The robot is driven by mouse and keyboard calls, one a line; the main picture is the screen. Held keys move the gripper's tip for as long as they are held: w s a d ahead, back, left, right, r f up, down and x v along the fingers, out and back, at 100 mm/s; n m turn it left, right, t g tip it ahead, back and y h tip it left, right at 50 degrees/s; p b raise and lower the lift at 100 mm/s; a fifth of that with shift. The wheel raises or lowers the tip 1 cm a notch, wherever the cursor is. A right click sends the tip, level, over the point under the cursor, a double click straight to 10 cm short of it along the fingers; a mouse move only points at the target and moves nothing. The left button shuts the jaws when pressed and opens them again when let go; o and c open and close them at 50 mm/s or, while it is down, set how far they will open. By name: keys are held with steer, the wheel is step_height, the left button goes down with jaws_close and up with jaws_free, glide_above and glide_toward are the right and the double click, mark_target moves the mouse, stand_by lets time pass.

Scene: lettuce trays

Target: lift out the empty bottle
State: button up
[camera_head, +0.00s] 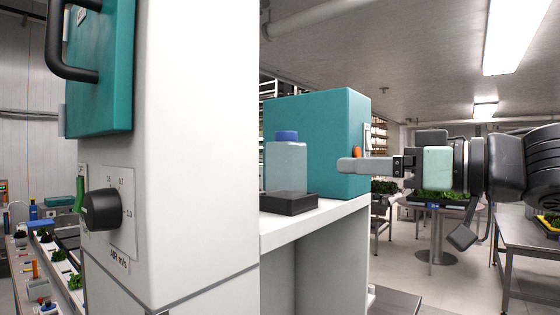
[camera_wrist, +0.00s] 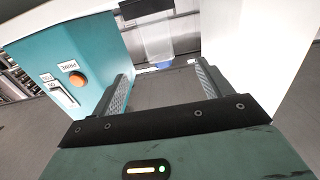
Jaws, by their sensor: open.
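The bottle (camera_head: 286,165) is clear and pale with a blue cap. It stands upright on a black base (camera_head: 288,204) on a white shelf. My gripper (camera_head: 345,165) reaches in from the right at the bottle's height, with a gap between its fingertips and the bottle. In the wrist view my open, empty fingers (camera_wrist: 163,72) point toward the bottle (camera_wrist: 157,40), which appears upside down beyond them and roughly between them. The black base (camera_wrist: 146,9) shows at the top there. Whether liquid is in the bottle is hard to tell.
A teal box (camera_head: 315,130) with an orange button (camera_wrist: 77,78) stands close behind the bottle and gripper. A tall white cabinet with a black dial (camera_head: 101,210) fills the left foreground. The white shelf (camera_head: 300,225) ends at its front edge below the gripper.

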mark_target(298, 162)
steer(key=b+x, duration=0.3)
steer(key=x, duration=0.9)
steer(key=shift+r+b, duration=0.1)
steer(key=shift+b, duration=0.3)
steer(key=p+x, duration=0.2)
steer(key=x, duration=0.2)
steer(key=shift+w+r, duration=0.2)
steer(key=shift+w, duration=0.1)
steer(key=shift+w+a+f, duration=0.1)
steer(key=shift+w+a, duration=0.25)
steer(key=c, duration=1.3)
